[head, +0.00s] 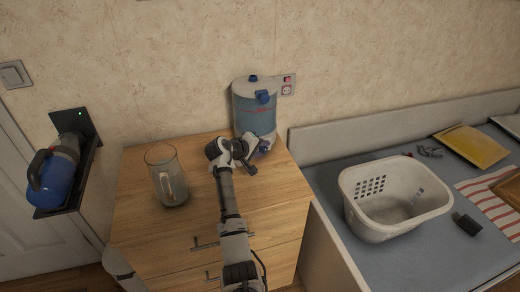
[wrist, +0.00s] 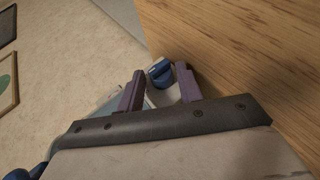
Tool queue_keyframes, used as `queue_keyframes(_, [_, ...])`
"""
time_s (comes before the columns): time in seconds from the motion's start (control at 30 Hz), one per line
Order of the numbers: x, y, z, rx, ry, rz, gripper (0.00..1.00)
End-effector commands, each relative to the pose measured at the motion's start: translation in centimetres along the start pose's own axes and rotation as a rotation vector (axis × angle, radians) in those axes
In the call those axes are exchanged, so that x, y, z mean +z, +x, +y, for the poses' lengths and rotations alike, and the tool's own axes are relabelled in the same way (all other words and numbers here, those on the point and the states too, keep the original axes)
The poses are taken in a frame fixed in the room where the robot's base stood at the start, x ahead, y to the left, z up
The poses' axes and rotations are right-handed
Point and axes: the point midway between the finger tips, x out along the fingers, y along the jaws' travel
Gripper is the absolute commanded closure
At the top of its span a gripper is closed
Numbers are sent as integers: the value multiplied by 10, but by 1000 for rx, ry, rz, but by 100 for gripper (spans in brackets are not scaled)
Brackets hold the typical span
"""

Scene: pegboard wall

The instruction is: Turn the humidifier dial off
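The humidifier (head: 255,112), with a clear bluish tank and blue fittings, stands upright at the back right of the wooden cabinet, against the wall. Its blue dial (wrist: 160,71) shows in the wrist view, with a pale mark on it, on a white base. My gripper (wrist: 160,78) is open, with one purple finger on each side of the dial in the picture. I cannot tell whether the fingers touch it. In the head view my gripper (head: 250,157) is at the front of the humidifier's base, which my arm partly hides.
A glass pitcher (head: 167,178) stands on the wooden cabinet (head: 195,210), left of my arm. A wall outlet (head: 288,85) is behind the humidifier. A white basket (head: 358,213) is on the blue counter to the right.

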Motion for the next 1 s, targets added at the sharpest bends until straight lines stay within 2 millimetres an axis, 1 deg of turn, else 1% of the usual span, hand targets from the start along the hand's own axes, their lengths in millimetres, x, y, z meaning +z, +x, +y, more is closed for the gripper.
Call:
queue_keyframes(0.07, [0, -2, 0, 0, 0, 1, 64])
queue_keyframes(0.17, [0, -9, -1, 1, 1, 2, 64])
queue_keyframes(0.27, [0, -24, -2, 1, 1, 3, 64])
queue_keyframes(0.5, [-1, -80, -3, 1, 1, 6, 64])
queue_keyframes(0.6, [0, -101, -2, 1, 2, 5, 64])
queue_keyframes(0.7, [0, -118, -1, 1, 1, 3, 64])
queue_keyframes(0.83, [0, -132, -1, 0, 1, 2, 64])
queue_keyframes(1.0, [0, -139, 0, 0, 0, 1, 64])
